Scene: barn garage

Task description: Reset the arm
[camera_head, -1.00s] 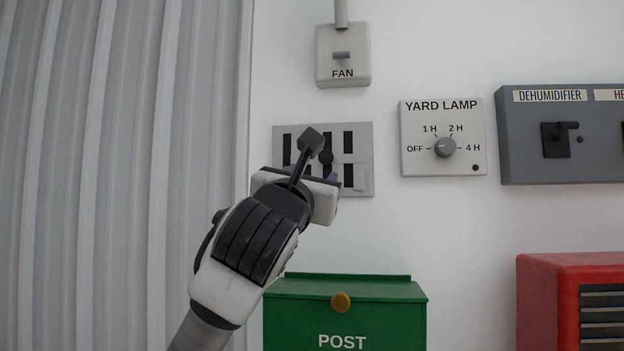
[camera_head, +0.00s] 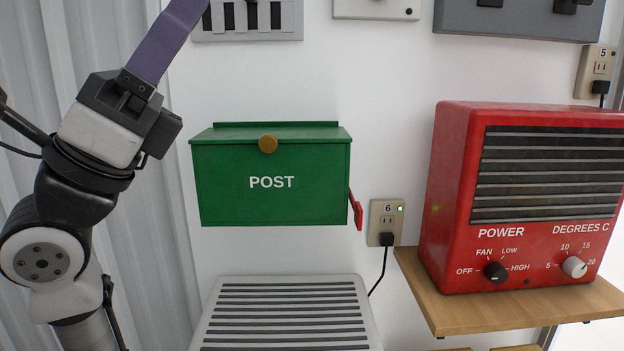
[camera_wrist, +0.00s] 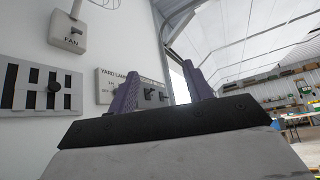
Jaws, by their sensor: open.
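My gripper (camera_wrist: 160,78) is open and empty in the wrist view, its two purple fingers apart with nothing between them. In the head view my arm rises along the left side, bent at the wrist. One purple finger (camera_head: 165,42) points up and to the right and runs out of the top edge, so the fingertips are hidden there. The finger passes in front of the wall near the left end of the grey slotted panel (camera_head: 247,35). I cannot tell whether it touches the panel, but the wrist view shows the panel (camera_wrist: 22,86) off to the left, clear of the fingers.
A green POST box (camera_head: 225,190) hangs right of my arm. A red heater (camera_head: 455,200) stands on a wooden shelf (camera_head: 470,309) at right. Outlet 6 (camera_head: 378,223) has a plugged cord. A white louvred unit (camera_head: 215,307) is below. Corrugated wall (camera_head: 150,220) lies behind my arm.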

